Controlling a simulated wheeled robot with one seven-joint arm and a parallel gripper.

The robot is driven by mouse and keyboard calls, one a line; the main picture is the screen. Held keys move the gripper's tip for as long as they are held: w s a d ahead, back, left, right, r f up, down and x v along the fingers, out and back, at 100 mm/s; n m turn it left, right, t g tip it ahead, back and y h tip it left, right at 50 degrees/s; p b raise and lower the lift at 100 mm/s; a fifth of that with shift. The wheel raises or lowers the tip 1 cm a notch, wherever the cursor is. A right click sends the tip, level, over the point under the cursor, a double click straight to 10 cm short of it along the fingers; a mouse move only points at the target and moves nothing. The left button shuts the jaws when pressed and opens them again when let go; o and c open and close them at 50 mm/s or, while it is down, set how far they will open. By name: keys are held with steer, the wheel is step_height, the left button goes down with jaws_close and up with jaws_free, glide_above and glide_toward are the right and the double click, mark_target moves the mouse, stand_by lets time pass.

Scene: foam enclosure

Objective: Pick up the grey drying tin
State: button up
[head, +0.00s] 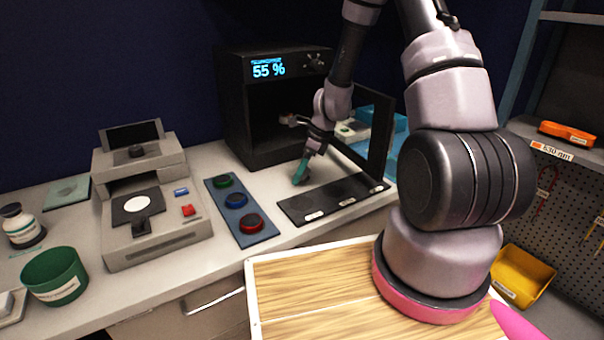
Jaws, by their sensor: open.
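I cannot make out a grey drying tin for certain in the head view. The black cabinet (236,115) reads 55 % on its display, and its door (377,140) stands open to the right. Its inside is dark and partly covered by my arm. My gripper (301,176) points down in front of the cabinet opening, low over the counter near the back edge of a black labelled mat (322,205). Its tip looks teal and small. It is open, and I see no tin between its fingers.
A blue panel with green, blue and red buttons (240,207) lies left of the mat. Further left are a grey instrument (150,238), a green tub (52,272) and a white jar (20,228). A yellow bin (522,277) and pegboard are at right.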

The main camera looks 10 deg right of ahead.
steer(key=shift+a+f, duration=0.15)
steer(key=shift+f, duration=0.05)
steer(key=c, duration=1.3)
